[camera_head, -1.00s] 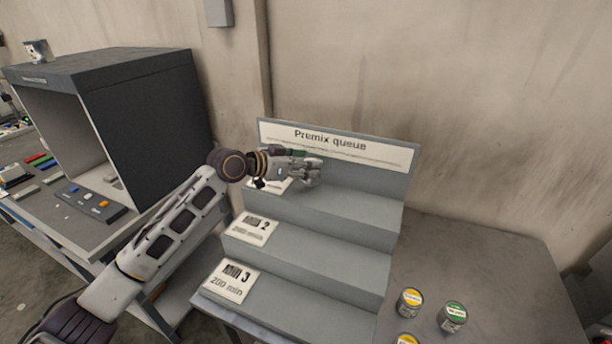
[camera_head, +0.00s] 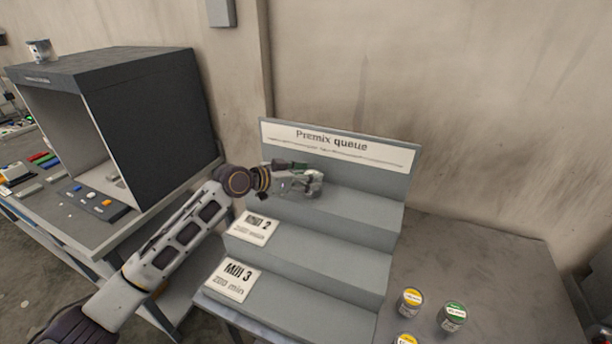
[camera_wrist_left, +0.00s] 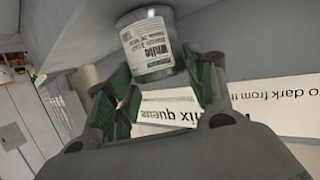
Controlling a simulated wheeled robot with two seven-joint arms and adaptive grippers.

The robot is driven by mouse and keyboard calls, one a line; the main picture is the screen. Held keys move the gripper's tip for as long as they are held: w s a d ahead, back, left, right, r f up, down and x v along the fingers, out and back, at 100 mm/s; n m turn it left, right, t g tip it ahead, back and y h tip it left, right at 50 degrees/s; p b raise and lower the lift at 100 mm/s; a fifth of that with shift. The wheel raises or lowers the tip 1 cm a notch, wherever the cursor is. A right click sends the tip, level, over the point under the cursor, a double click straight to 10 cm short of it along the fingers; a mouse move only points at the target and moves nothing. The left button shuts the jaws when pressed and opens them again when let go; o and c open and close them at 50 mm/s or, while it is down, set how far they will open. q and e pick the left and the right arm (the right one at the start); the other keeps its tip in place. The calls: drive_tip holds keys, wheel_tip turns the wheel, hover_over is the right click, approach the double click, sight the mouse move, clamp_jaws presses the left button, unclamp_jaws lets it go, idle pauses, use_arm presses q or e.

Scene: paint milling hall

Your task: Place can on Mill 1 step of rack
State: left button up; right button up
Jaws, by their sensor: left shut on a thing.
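My left gripper (camera_head: 308,183) is over the top step (camera_head: 365,205) of the grey "Premix queue" rack (camera_head: 340,240). In the left wrist view, my left gripper (camera_wrist_left: 165,78) has its green-padded fingers shut on a metal can (camera_wrist_left: 150,48) with a label reading "White". The can is hard to make out in the head view, and I cannot tell whether its base touches the step. The gripper hides the label place at the left of the top step. The Mill 2 card (camera_head: 254,229) and Mill 3 card (camera_head: 232,280) show on the lower steps. My right gripper is not in view.
The middle and lower steps are empty apart from their cards. Several cans with yellow (camera_head: 410,301) and green (camera_head: 453,316) lids stand on the table (camera_head: 500,265) right of the rack. A dark booth (camera_head: 150,110) stands to the left, with a can (camera_head: 40,51) on top.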

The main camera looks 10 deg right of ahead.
use_arm(q)
drive_tip(key=shift+f, duration=0.15)
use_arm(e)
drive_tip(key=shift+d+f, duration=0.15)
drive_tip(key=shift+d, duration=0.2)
use_arm(q)
drive_tip(key=o, duration=1.1)
drive_tip(key=shift+o, duration=0.2)
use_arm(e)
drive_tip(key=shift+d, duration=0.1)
use_arm(q)
drive_tip(key=shift+r, duration=0.2)
drive_tip(key=shift+s+a+r, duration=0.1)
drive_tip(key=shift+s+a, duration=0.1)
drive_tip(key=shift+a, duration=0.2)
drive_tip(key=b+v, duration=0.2)
drive_tip(key=v, duration=0.9)
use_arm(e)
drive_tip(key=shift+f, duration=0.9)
